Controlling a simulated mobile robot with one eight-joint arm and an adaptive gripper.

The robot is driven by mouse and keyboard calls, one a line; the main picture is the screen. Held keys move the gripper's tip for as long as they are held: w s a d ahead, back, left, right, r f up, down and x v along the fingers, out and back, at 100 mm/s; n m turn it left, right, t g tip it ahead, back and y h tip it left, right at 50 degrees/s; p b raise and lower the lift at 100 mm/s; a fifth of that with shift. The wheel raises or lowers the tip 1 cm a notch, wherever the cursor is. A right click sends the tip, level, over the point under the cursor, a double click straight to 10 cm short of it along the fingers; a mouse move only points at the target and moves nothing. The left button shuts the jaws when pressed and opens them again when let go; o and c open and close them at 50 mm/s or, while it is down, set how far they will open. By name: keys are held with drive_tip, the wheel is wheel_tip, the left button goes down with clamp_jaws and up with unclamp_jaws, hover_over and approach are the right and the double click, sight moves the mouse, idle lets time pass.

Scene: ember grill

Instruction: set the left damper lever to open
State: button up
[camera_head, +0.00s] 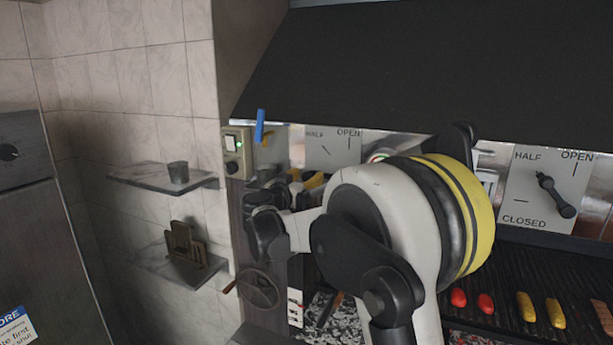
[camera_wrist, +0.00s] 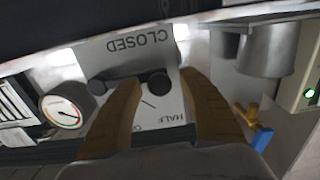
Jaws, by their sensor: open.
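The left damper plate (camera_head: 333,147) is partly hidden behind my arm in the head view, with HALF and OPEN readable; its lever is hidden there. In the wrist view the plate (camera_wrist: 125,53) appears upside down, with CLOSED at the top and HALF at the bottom. The dark left damper lever (camera_wrist: 157,83) lies roughly level across it, its knobbed end to the right, away from the HALF mark and along the closed side. My gripper (camera_wrist: 160,80) is open, its two tan fingers on either side of the knobbed end. Whether they touch it is unclear.
The right damper plate with its lever (camera_head: 556,195) is at the right. Food lies on the grill grate (camera_head: 500,270) below. A black hood (camera_head: 400,60) overhangs above. A gauge (camera_wrist: 62,112), a metal cylinder (camera_wrist: 265,50) and a blue-ended handle (camera_wrist: 262,137) flank the plate.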

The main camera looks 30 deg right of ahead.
clamp_jaws()
